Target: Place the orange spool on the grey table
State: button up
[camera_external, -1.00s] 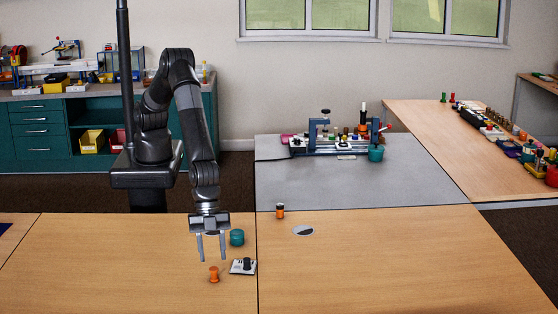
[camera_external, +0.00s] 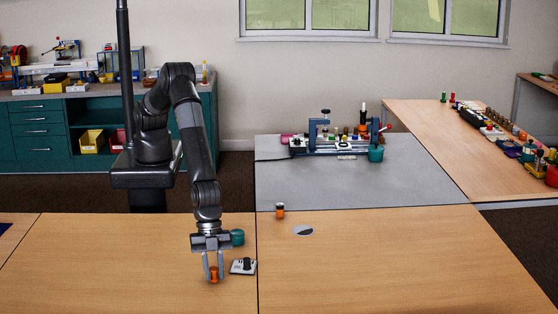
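The orange spool (camera_external: 214,276) stands upright on the near wooden table (camera_external: 110,270). My gripper (camera_external: 213,276) is lowered over it, with one finger on each side. The fingers look apart; whether they touch the spool is too small to tell. The grey table (camera_external: 320,186) lies beyond the wooden tables, at the centre back.
A teal round object (camera_external: 237,237) and a white block with a black knob (camera_external: 243,267) are close to my gripper's right. An orange and black object (camera_external: 280,211) stands near the grey table's front edge. A blue fixture (camera_external: 342,140) fills the grey table's back; its front is clear.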

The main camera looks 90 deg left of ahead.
grip_shut()
